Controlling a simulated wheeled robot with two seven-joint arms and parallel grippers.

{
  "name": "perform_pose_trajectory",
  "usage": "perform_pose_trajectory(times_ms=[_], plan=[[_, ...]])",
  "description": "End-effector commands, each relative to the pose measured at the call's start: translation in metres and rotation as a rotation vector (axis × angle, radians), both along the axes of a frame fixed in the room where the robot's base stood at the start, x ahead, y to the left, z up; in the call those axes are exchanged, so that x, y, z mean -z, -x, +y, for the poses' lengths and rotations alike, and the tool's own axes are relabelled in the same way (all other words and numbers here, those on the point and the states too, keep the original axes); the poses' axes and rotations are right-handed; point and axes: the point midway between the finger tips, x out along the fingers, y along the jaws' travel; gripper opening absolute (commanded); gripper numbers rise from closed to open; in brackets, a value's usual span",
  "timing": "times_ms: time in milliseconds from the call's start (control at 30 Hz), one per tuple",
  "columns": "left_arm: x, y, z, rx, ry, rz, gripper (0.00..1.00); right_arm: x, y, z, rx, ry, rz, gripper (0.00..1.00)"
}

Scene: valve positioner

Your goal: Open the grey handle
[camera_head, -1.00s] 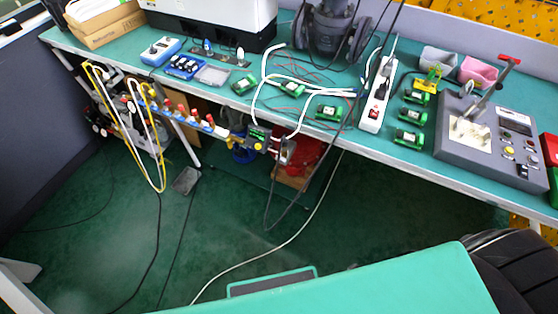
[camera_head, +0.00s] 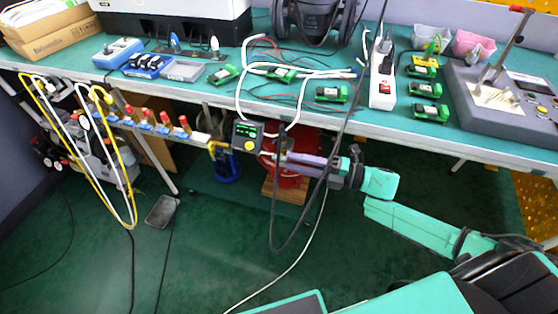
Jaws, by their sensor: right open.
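The valve positioner (camera_head: 247,136), a dark box with a green-lit display and a yellow round part, sits at the right end of a pipe row below the table's front edge. A small grey part (camera_head: 283,143) shows just right of it; I cannot tell for sure whether this is the grey handle. My right arm comes in from the lower right. My right gripper (camera_head: 279,158) is open, close to the right side of the positioner and partly crossed by a dark cable. I cannot tell whether it touches anything. My left gripper is not in view.
The green table (camera_head: 420,140) bears a power strip (camera_head: 383,82), green modules and a grey control box (camera_head: 500,105). A dark cable (camera_head: 276,225) hangs by my right gripper. Yellow and white hoses (camera_head: 78,150) hang at the left. Open floor lies below.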

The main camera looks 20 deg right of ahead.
Motion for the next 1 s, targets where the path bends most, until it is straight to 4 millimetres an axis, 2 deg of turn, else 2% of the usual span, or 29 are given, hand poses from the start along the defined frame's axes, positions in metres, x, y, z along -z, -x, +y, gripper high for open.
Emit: perform_pose_trajectory(times_ms=[100,200,300,533,633,667,1000], plan=[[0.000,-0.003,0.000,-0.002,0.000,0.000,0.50,-0.001,-0.016,0.024,0.000,-0.002,-0.004,0.42],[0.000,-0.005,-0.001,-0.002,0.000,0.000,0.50,0.000,-0.024,0.036,0.002,-0.001,-0.001,0.42],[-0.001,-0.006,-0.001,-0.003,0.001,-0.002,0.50,0.000,-0.027,0.042,0.001,0.000,0.001,0.42],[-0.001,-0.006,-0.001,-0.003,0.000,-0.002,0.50,0.001,-0.028,0.043,0.002,0.001,0.002,0.42],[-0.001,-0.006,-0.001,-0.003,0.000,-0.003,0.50,0.001,-0.027,0.043,0.002,0.001,0.002,0.04],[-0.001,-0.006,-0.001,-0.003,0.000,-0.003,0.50,0.001,-0.027,0.043,0.002,0.001,0.002,0.00],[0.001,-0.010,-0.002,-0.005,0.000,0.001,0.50,0.003,-0.027,0.042,0.003,-0.011,-0.005,0.00]])
